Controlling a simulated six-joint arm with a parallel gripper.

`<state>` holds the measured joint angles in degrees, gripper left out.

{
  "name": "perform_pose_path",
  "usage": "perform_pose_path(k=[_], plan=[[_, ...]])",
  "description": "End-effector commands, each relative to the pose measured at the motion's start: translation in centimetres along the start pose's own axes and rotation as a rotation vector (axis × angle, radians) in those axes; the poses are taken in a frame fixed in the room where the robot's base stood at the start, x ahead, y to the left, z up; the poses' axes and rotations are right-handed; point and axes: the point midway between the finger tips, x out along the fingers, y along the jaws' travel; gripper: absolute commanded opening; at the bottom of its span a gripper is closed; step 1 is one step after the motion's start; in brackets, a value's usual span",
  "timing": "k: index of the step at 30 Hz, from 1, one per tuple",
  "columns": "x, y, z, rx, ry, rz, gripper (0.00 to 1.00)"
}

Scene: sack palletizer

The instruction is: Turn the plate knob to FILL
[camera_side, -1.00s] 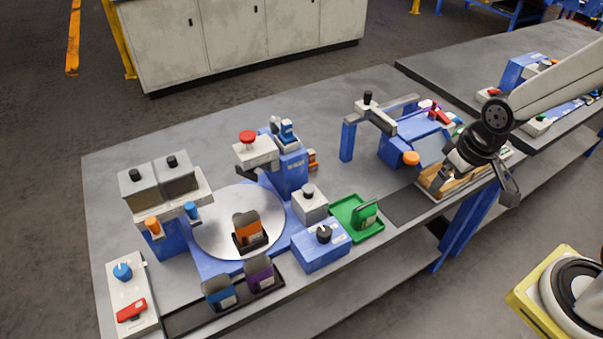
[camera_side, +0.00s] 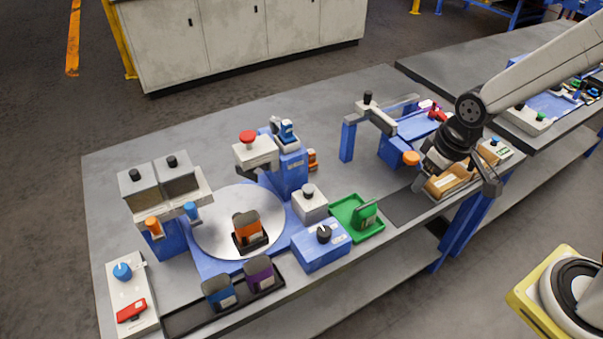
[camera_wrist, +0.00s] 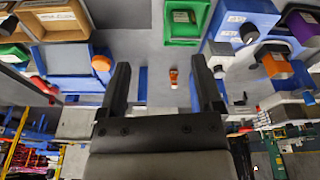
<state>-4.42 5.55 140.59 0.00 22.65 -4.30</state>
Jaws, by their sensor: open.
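A black knob (camera_side: 324,233) stands on top of a blue box (camera_side: 318,252) beside the round grey plate (camera_side: 212,235). Its markings are too small to read in the side view. The knob also shows near the top right of the wrist view (camera_wrist: 249,33), with small white lettering close by that I cannot read. My gripper (camera_side: 452,183) is open and empty, well to the right of the knob, above the right end of the bench. In the wrist view its two fingers (camera_wrist: 160,72) are spread with nothing between them.
An orange sack (camera_side: 247,228) stands on the plate. A blue-framed post (camera_side: 348,140) stands behind. A panel at left has a blue knob (camera_side: 122,271).

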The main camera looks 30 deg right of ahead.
Motion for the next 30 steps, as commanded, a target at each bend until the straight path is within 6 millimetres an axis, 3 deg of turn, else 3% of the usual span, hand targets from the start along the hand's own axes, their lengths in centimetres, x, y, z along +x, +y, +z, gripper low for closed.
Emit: perform_pose_path(k=[9, 18, 24, 30], plan=[[3.2, -6.8, -5.6, -0.372, -0.084, -0.044, 0.84], [6.8, -14.3, -8.4, -0.705, -0.155, -0.081, 0.84], [7.9, -16.8, -8.8, -0.810, -0.176, -0.093, 0.84], [8.1, -17.1, -8.8, -0.825, -0.179, -0.095, 0.84]])
